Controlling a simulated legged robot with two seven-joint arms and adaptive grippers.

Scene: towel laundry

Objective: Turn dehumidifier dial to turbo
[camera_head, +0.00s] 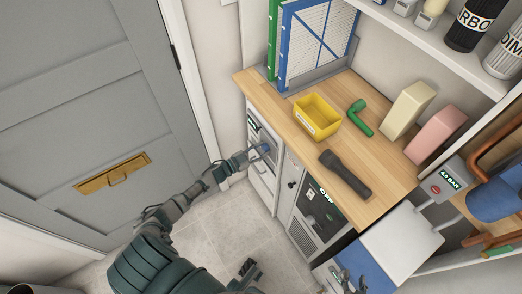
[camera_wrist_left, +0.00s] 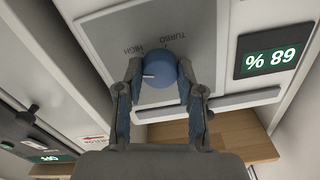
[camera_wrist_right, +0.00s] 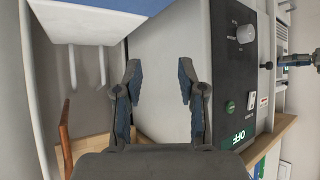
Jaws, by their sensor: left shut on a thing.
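The blue dial (camera_wrist_left: 160,70) sits on the grey panel (camera_wrist_left: 105,35) of the white dehumidifier, with HIGH and TURBO labels above it. Its white mark points left in the left wrist view. My left gripper (camera_wrist_left: 158,85) is shut on the dial, one finger on each side. In the head view, my left gripper (camera_head: 261,152) reaches the dehumidifier (camera_head: 262,181) under the wooden counter. A green percent display (camera_wrist_left: 269,57) is lit beside the dial. My right gripper (camera_wrist_right: 158,78) is open and empty, in front of a grey cabinet side.
A dark-fronted machine (camera_head: 321,207) with a lit display stands right of the dehumidifier. The counter (camera_head: 383,185) above holds a yellow bin (camera_head: 317,115), a flashlight (camera_head: 345,174) and a green pipe piece (camera_head: 360,117). A grey door (camera_head: 75,105) is at left.

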